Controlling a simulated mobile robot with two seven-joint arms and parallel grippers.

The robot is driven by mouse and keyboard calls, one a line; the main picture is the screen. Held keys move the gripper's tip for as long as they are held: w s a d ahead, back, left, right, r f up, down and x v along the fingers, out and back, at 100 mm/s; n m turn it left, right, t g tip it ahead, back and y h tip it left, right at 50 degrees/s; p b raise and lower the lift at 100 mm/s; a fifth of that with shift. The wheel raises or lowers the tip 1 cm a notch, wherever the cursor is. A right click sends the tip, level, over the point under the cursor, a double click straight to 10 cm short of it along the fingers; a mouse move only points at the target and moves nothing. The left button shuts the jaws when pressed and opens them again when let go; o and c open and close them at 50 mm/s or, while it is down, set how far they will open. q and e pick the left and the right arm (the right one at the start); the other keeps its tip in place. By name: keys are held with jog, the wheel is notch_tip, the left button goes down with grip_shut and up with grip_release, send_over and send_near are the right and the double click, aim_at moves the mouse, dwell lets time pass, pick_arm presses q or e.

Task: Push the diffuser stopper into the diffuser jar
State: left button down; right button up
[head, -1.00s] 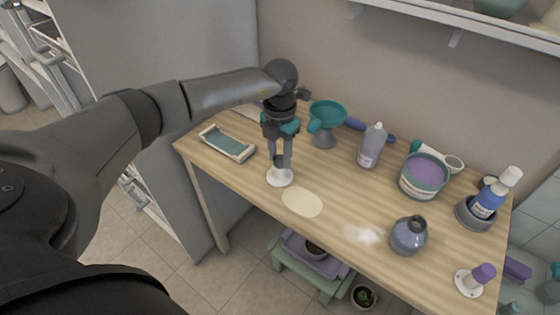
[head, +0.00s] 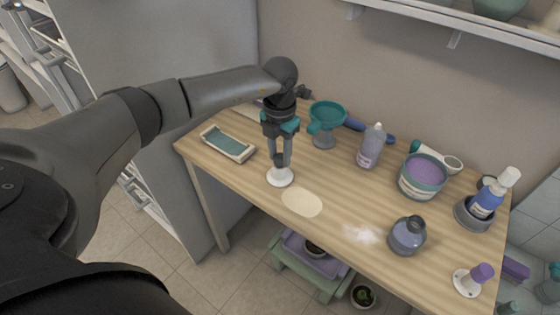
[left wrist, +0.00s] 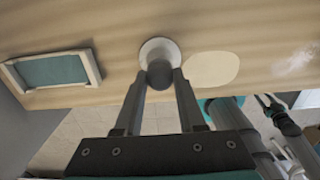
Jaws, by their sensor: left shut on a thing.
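The diffuser stopper, a small grey knob (left wrist: 160,74), stands upright on a white round base (head: 280,178) near the table's left front. My left gripper (head: 281,163) points down over it with its fingers closed on the knob. In the left wrist view the gripper (left wrist: 160,85) has a finger on each side of the knob, and the white base lies just beyond. The fingers hide part of the knob in the head view. The diffuser jar (head: 407,239) is a round blue-grey bottle with a dark neck, standing at the front right, apart from the gripper. My right gripper is not seen.
A beige patch (head: 302,202) and white powder (head: 361,234) lie between base and jar. A framed teal tray (head: 228,144) is left; a teal funnel (head: 327,115), bottle (head: 371,146) and purple-filled tub (head: 422,178) stand behind.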

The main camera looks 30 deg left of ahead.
pick_arm(q)
jog(key=shift+r, duration=0.15)
jog(key=shift+r+p, duration=2.25)
jog(key=shift+r, duration=0.2)
notch_tip(320, 180, up, 4)
jog(key=r+p, duration=0.1)
jog(key=p, duration=0.3)
jog(key=shift+s+d+f+b, duration=0.25)
jog(key=shift+d+f+b, duration=0.5)
jog(key=shift+d, duration=4.8)
jog(key=shift+s+d+f+b, duration=0.3)
jog(key=shift+d+f+b, duration=0.4)
jog(key=shift+d, duration=4.9)
jog(key=shift+s+d+f+b, duration=0.25)
jog(key=shift+d+f+b, duration=0.5)
jog(key=shift+d, duration=4.8)
